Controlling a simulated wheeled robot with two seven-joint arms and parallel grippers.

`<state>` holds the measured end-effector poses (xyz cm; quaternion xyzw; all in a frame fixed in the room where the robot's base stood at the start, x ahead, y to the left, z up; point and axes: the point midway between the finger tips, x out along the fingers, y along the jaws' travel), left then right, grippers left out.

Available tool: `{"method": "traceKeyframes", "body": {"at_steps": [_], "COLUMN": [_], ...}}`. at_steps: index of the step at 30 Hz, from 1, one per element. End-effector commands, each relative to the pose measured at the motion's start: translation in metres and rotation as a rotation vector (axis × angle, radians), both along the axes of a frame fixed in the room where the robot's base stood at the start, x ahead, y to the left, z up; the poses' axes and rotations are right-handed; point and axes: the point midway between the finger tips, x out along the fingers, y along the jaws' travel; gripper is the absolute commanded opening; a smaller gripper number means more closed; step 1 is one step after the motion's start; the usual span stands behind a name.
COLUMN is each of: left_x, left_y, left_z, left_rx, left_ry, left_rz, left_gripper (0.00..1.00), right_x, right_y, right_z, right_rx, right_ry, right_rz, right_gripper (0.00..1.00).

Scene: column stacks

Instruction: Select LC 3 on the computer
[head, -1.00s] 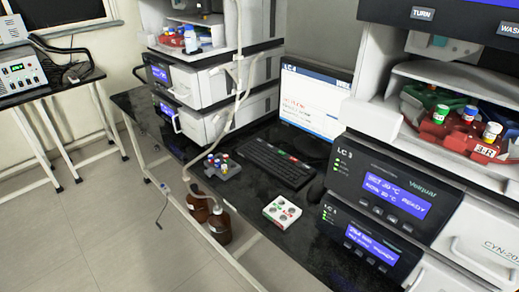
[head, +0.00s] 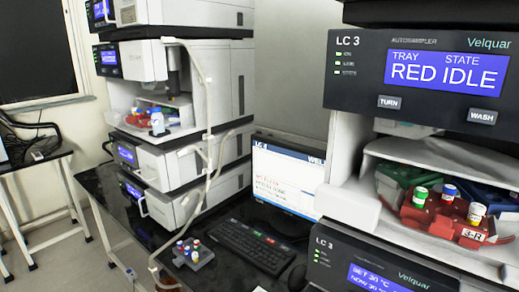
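The computer monitor (head: 289,181) stands on the black bench between two instrument stacks. Its blue header begins with "LC", but the digit is too blurred to be sure of. Red and dark lines of text below it are unreadable. A black keyboard (head: 255,246) with a few coloured keys lies in front of the monitor. The right stack's autosampler panel (head: 425,78) is labelled LC 3 and shows tray RED, state IDLE. The panel below it (head: 372,262) is also labelled LC 3. Neither of my grippers is in view.
The right stack's open bay holds a red vial tray (head: 443,221) marked 3-R, with a green and a blue tray beside it. A small grey rack with coloured-cap vials (head: 193,254) sits left of the keyboard. Another stack (head: 180,80) stands at left, with tubing in front.

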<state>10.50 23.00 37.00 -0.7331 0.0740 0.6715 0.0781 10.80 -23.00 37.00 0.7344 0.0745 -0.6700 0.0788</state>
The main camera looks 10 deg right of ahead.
Motion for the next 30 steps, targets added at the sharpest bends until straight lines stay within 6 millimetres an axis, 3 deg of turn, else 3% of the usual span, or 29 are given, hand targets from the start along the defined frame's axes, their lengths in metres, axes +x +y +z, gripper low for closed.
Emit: {"method": "traceKeyframes", "body": {"at_steps": [11, 20, 30], "left_x": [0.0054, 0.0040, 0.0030], "left_y": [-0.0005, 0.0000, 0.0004], "left_z": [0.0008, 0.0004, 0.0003], "left_rx": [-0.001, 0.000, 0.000], "left_ry": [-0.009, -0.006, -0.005], "left_rz": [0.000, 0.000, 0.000], "left_gripper": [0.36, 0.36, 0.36], "right_x": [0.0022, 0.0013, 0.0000], "right_y": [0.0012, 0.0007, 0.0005], "right_z": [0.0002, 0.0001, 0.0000], "right_rx": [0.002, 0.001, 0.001], "right_ry": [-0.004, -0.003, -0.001], "right_rz": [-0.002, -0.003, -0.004], "right_gripper": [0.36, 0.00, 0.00]}}
